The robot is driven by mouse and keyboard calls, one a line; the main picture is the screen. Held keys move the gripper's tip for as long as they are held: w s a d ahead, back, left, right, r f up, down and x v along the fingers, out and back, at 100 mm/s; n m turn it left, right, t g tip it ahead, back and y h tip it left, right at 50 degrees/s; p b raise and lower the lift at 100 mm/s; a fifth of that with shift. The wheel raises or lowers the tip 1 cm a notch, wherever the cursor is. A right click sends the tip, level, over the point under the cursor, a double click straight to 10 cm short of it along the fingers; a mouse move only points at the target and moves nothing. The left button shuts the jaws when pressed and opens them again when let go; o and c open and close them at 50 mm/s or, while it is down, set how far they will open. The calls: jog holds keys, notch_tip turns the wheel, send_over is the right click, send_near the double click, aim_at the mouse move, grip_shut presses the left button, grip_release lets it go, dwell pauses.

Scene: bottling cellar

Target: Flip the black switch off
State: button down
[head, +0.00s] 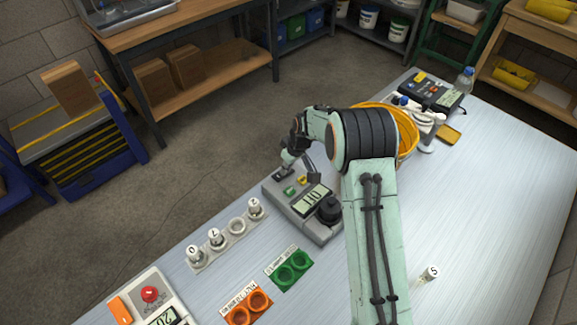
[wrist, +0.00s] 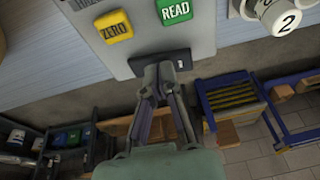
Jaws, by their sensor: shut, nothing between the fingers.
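The black switch (wrist: 180,58) is a dark rocker plate at the edge of a grey meter (wrist: 70,30), next to a yellow ZERO button (wrist: 113,26) and a green READ button (wrist: 174,11). In the head view the meter (head: 312,228) stands on the table with a lit display (head: 312,199) and a black round part at its near corner. My gripper (wrist: 166,70) is shut and empty, with its fingertips at the switch and covering part of it. I cannot tell whether they touch it or which way it is tipped. In the head view my gripper (head: 284,166) is over the meter's far end.
White numbered vials (head: 215,238) stand in a rack left of the meter. Green (head: 292,268) and orange (head: 247,305) ring holders lie nearer. A device with a red button (head: 149,294) is at lower left. A yellow bucket (head: 408,135) stands behind my arm. The table's right side is mostly clear.

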jog(key=w+d+v, duration=0.1)
jog(key=w+v, duration=0.1)
jog(key=v, duration=1.1)
jog(key=shift+w+r, duration=0.3)
jog(key=shift+r, duration=0.15)
jog(key=shift+d, duration=0.1)
